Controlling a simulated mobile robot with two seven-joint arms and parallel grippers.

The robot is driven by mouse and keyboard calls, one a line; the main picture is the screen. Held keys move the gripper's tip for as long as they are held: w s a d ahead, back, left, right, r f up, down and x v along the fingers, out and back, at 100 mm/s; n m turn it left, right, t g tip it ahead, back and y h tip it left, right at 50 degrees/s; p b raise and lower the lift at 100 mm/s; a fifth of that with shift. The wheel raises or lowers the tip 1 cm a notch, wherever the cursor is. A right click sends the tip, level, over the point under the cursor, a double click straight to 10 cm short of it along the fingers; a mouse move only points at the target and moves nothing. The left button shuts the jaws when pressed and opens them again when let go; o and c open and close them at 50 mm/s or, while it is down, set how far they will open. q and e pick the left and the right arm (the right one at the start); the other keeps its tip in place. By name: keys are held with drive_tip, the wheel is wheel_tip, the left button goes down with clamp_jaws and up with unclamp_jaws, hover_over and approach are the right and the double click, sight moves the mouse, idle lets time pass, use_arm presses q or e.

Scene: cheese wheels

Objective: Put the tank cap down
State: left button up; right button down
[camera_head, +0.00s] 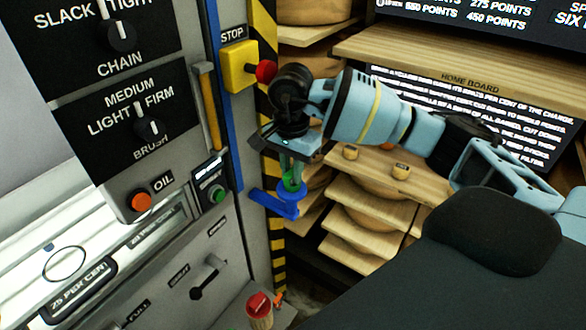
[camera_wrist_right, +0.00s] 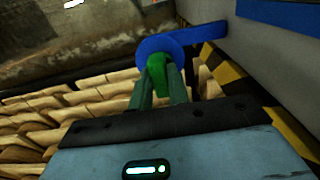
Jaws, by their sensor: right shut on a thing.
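My right gripper (camera_head: 291,172) points down in front of the striped post, beside the machine. It is shut on a small green piece, which I take to be the tank cap (camera_head: 291,184). The cap also shows between the fingers in the right wrist view (camera_wrist_right: 157,75). A blue round holder with an arm (camera_head: 275,204) is right at the cap. In the right wrist view the blue holder (camera_wrist_right: 205,31) reaches toward the grey wall. I cannot tell whether the cap rests in the holder or hangs just above it. My left gripper is not in view.
The machine front (camera_head: 225,245) with knobs and buttons is on the left. A yellow stop box (camera_head: 238,66) is above left of the gripper. Wooden shelves with cheese wheels (camera_head: 365,222) stand behind. A red-topped piece (camera_head: 259,304) stands below.

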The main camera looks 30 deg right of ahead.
sight(291, 171)
drive_tip(key=shift+f, duration=0.1)
drive_tip(key=c, duration=1.3)
unclamp_jaws()
drive_tip(key=shift+c, duration=0.2)
drive_tip(key=shift+r+b, duration=0.3)
drive_tip(key=shift+r, duration=3.55)
